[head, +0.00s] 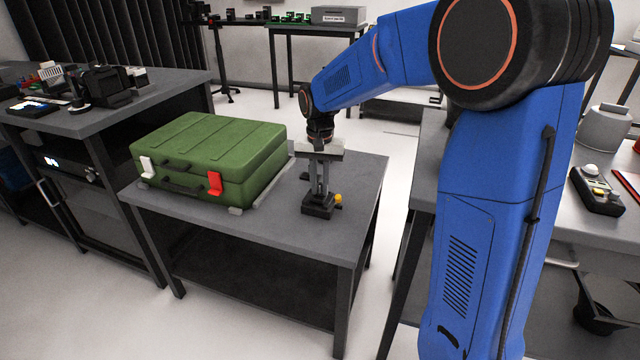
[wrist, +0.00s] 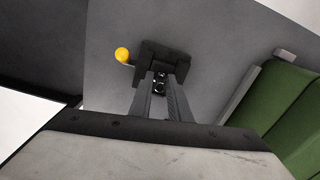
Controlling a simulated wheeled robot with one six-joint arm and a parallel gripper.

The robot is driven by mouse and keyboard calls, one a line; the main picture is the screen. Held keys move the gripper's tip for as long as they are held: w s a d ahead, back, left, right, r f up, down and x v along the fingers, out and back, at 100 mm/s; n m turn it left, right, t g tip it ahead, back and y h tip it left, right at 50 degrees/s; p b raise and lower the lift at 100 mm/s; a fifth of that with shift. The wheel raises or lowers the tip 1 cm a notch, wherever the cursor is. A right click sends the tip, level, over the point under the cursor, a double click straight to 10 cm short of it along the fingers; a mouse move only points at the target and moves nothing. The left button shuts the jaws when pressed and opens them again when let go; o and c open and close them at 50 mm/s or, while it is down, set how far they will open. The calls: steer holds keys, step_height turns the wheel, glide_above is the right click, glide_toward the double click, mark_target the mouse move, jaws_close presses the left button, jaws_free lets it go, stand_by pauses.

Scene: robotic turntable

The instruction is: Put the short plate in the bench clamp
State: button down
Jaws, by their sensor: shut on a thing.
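The bench clamp (head: 318,209) is a small black block with a yellow knob (head: 338,198) on the grey table beside the green case. In the wrist view the clamp (wrist: 155,50) lies straight ahead of the fingers, with its yellow knob (wrist: 122,54) to the left. My gripper (head: 319,188) points straight down, its fingertips right at the top of the clamp. In the wrist view my gripper (wrist: 160,82) is shut on a small dark piece with pale round marks, seemingly the short plate. The fingers and clamp hide most of it, so I cannot tell how deep it sits.
A green case (head: 210,150) with white and red latches stands left of the clamp; its side also shows at the right of the wrist view (wrist: 290,115). The table top (head: 355,190) is clear right of the clamp. Another bench with devices stands at the left.

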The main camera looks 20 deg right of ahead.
mark_target(320, 184)
steer(key=shift+f, duration=0.35)
steer(key=c, duration=1.6)
jaws_free()
step_height(320, 184, up, 17)
steer(key=shift+r, duration=0.2)
